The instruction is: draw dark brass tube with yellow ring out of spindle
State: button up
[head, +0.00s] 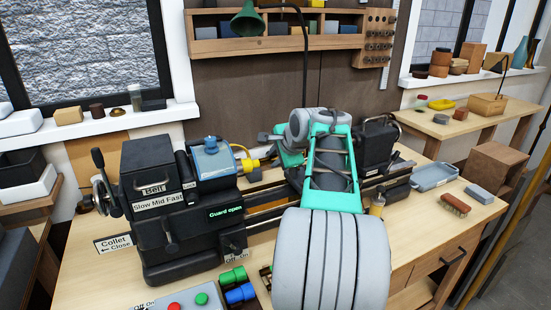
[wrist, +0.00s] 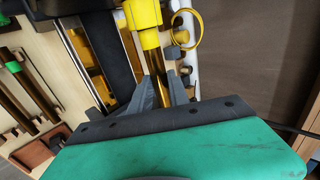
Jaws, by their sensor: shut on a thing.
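The dark brass tube (wrist: 164,58) runs between my gripper's fingers in the wrist view, with a yellow ring (wrist: 149,39) around it just beyond the fingertips. My gripper (wrist: 164,84) is shut on the tube. Past the ring a yellow part (wrist: 142,12) continues to the top edge; I cannot tell where the tube enters the spindle. In the head view, yellow parts (head: 250,163) lie in line with the machine's spindle side, close to my gripper (head: 270,161). My arm hides much of the tube there.
The black lathe (head: 165,215) reads "Guard open". A yellow loop (wrist: 186,29) stands beside the tube. Several tubes (wrist: 38,95) lie at the left of the wrist view. A blue-grey tray (head: 434,176) and a brush (head: 455,205) rest on the bench's right side.

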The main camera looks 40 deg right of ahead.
jog(key=shift+d+r, duration=0.1)
jog(key=shift+d, duration=0.05)
grip_shut()
jog(key=shift+d+p, duration=0.15)
jog(key=shift+p, duration=0.15)
jog(key=shift+s+d+p, duration=0.25)
jog(key=shift+d+p, duration=0.35)
jog(key=shift+d, duration=0.15)
jog(key=shift+s+d+p, duration=0.25)
jog(key=shift+d+p, duration=0.3)
jog(key=shift+d, duration=0.15)
notch_tip(320, 180, up, 7)
jog(key=p, duration=0.7)
jog(key=shift+r, duration=0.2)
